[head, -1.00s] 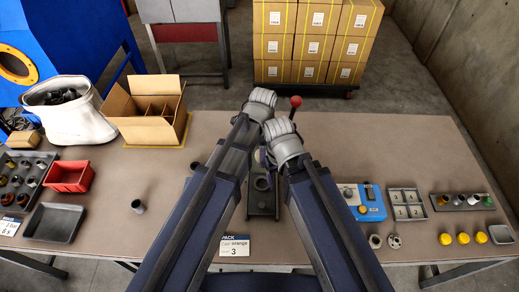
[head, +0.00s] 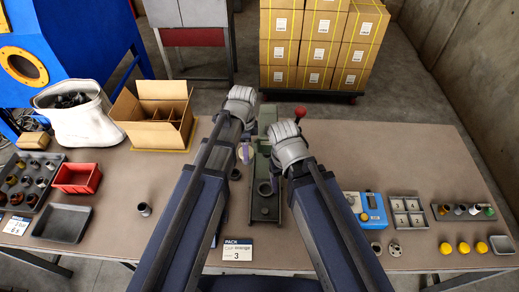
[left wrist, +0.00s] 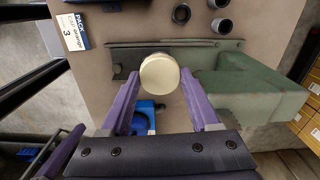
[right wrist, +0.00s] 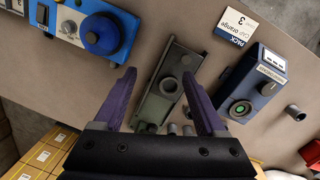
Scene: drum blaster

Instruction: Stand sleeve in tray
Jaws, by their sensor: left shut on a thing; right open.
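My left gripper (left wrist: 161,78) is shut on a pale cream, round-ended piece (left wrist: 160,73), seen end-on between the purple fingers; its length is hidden. In the head view the held piece (head: 247,154) shows just left of the green press. My right gripper (right wrist: 158,76) is open and empty above the press base. A grey sleeve (head: 144,209) stands on the table left of my left arm. An empty dark tray (head: 62,223) lies at the far left. Behind it, another dark tray (head: 48,160) holds several dark and brown sleeves.
The green press (head: 265,205) with a red-knobbed lever stands mid-table. A PACK sign (head: 237,251) is at the front edge. A red bin (head: 76,178), carton (head: 158,112) and white sack (head: 82,115) are left. A blue device (head: 365,208) and yellow caps (head: 463,247) are right.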

